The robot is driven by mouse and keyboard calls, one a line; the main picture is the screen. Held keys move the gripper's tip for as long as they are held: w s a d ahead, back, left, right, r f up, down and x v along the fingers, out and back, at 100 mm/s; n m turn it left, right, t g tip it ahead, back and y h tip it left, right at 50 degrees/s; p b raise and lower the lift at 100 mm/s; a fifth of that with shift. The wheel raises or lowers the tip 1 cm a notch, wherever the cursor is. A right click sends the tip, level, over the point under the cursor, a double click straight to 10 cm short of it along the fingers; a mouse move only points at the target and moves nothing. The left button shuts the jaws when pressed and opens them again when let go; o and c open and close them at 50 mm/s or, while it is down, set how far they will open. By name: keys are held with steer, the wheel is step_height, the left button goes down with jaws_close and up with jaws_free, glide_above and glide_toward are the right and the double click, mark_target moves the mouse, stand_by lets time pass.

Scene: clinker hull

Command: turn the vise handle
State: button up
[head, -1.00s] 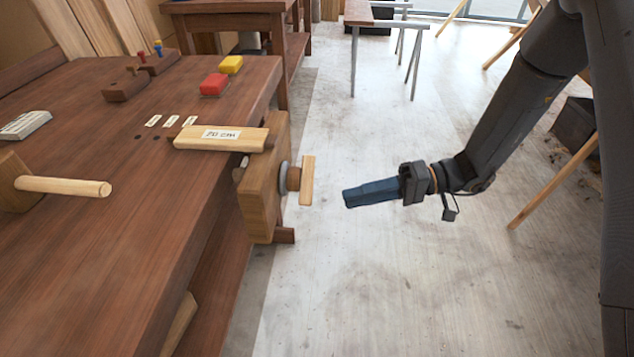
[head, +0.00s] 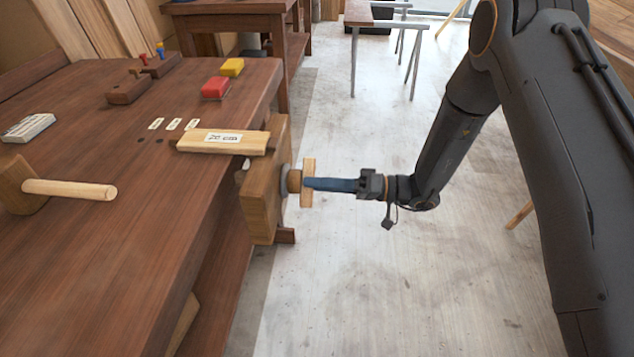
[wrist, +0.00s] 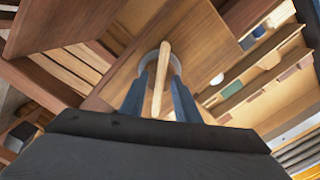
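The vise handle (head: 308,167) is a short pale wooden bar, standing upright on the screw end of the wooden vise jaw (head: 262,200) at the workbench's right edge. My gripper (head: 309,184) reaches in from the right, with its blue fingertips at the handle's middle and hiding part of it. In the wrist view the handle (wrist: 161,75) runs between the two fingers, one on each side. A gap shows beside the bar, so my gripper (wrist: 159,88) looks open around it. A grey round collar (wrist: 176,65) lies behind the handle.
A pale board with a "20 cm" label (head: 222,141) lies on the bench edge above the vise. A mallet (head: 70,188), a red block (head: 215,88) and a yellow block (head: 232,67) are on the workbench (head: 130,250).

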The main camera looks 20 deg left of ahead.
steer(key=shift+a, duration=0.2)
steer(key=shift+c, duration=0.4)
jaws_close()
steer(key=shift+m, duration=0.4)
steer(key=shift+d+m, duration=0.1)
steer(key=shift+m, duration=3)
